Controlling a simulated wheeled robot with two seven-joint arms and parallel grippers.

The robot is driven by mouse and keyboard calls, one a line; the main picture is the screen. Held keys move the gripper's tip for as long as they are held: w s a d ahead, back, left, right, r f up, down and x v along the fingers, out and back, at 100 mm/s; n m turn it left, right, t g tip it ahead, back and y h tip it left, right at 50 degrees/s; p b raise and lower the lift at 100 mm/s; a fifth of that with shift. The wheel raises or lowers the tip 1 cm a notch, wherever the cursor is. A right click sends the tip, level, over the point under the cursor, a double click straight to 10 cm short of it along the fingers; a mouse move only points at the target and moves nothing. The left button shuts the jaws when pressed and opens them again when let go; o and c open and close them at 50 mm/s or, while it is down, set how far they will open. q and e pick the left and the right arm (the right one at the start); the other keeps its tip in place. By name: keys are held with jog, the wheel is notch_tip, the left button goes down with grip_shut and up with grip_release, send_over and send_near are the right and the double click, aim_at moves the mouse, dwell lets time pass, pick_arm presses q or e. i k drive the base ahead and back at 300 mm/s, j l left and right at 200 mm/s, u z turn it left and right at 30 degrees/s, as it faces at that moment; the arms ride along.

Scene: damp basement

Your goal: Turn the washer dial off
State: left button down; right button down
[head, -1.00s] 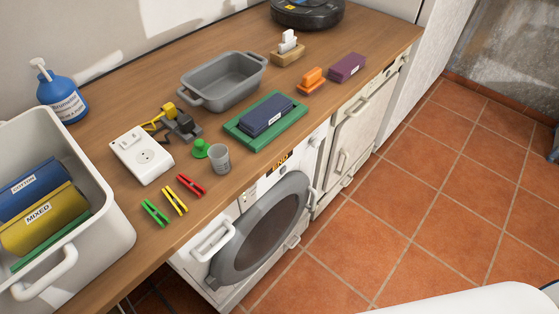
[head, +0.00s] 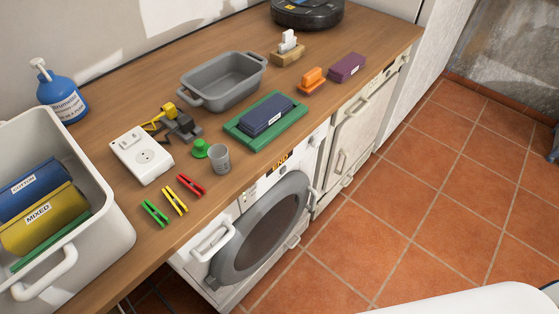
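The washer (head: 223,272) is a white front-loader under the wooden counter, with a round grey door (head: 262,230) that is shut. Its upper front panel has a small dark display with orange characters (head: 280,161). A small dark round shape (head: 313,142) sits on the panel to the right of the display; I cannot tell whether it is the dial or how it is set. The counter edge hides part of the panel. Neither of my grippers is in view.
The counter (head: 350,30) holds a grey basin (head: 222,82), a green tray (head: 243,143) with a dark blue block, a cup (head: 219,158), several clothespins and a white socket box (head: 142,155). A laundry basket (head: 118,228) stands at left. Tiled floor (head: 400,210) in front is clear.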

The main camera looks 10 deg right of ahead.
aim_at(316, 142)
jog(key=l+u, duration=0.15)
jog(key=l, duration=0.55)
jog(key=i+l+u, duration=0.1)
jog(key=l, duration=0.55)
